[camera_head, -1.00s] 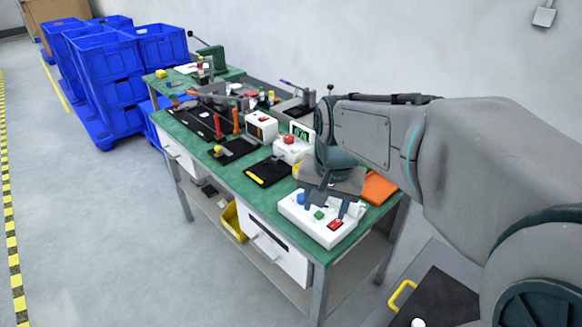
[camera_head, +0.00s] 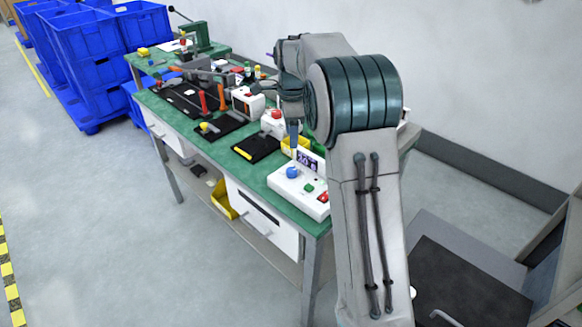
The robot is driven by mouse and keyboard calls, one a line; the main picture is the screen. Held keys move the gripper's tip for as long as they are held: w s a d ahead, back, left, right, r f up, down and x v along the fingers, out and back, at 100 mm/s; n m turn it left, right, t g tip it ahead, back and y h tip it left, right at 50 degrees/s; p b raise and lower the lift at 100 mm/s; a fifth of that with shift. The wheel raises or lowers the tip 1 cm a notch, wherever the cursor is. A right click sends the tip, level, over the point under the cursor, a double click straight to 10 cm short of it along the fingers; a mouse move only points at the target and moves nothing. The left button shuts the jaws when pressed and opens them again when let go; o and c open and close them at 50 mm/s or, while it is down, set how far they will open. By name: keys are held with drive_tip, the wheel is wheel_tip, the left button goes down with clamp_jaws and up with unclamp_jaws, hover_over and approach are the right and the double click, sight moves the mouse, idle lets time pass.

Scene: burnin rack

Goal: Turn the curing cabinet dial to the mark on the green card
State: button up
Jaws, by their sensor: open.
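A white control box (camera_head: 300,190) stands at the near end of the green bench. It has a blue knob (camera_head: 292,172), a green button, a red switch and a small dark display (camera_head: 306,158) behind them. I cannot tell for sure that the blue knob is the curing cabinet dial. No green card can be made out; my arm hides part of the bench. My gripper (camera_head: 293,138) points down above and behind the blue knob, apart from it. Only part of it shows, with a dark teal finger; it is open and holds nothing visible.
The green bench (camera_head: 252,175) carries black trays (camera_head: 256,143), a white box with an orange-red face (camera_head: 241,103), a red button (camera_head: 276,114) and a yellow bin (camera_head: 301,147). Blue crates (camera_head: 88,45) are stacked at the far left. The floor left of the bench is clear.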

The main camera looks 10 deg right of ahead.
sight(292, 170)
wheel_tip(292, 170, down, 12)
drive_tip(key=shift+f, duration=0.15)
idle(0.3)
drive_tip(key=c, duration=1)
